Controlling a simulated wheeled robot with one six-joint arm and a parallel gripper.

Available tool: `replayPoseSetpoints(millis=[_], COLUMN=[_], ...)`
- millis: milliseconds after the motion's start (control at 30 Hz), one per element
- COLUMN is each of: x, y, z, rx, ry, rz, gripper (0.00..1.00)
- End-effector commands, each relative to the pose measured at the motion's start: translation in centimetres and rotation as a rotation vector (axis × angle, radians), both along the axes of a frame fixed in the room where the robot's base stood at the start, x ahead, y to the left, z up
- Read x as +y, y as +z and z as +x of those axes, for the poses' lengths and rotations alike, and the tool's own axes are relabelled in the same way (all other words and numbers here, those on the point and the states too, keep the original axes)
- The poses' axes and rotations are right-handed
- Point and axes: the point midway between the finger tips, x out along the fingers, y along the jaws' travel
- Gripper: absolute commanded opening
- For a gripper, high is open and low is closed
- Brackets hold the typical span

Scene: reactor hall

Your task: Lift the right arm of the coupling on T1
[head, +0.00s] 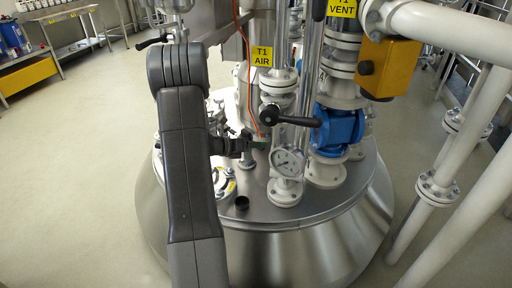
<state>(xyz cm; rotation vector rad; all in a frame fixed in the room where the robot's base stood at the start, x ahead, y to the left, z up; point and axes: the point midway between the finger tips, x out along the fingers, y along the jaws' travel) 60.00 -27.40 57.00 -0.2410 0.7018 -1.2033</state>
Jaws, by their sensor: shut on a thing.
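The T1 vessel (340,222) is a wide steel tank with fittings on its lid. My gripper (257,145) reaches in from the left over the lid, beside the white pipe column under the yellow T1 AIR sign (261,56). It is shut on a small part there, seemingly an arm of the coupling.
A blue valve (338,130) is further right. An orange line (247,75) hangs down near the fingertips. A black cap (242,203) sits on the lid.

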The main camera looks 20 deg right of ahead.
Motion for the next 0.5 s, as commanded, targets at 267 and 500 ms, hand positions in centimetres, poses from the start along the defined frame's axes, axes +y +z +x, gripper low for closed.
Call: replayPoseSetpoints(millis=[267,500], x=[3.2,4.6], y=[0.2,-0.1], z=[-0.2,-0.2], rx=[0.002,0.003], ry=[0.009,0.008], rz=[0.008,0.007], gripper=[0.17,0.17])
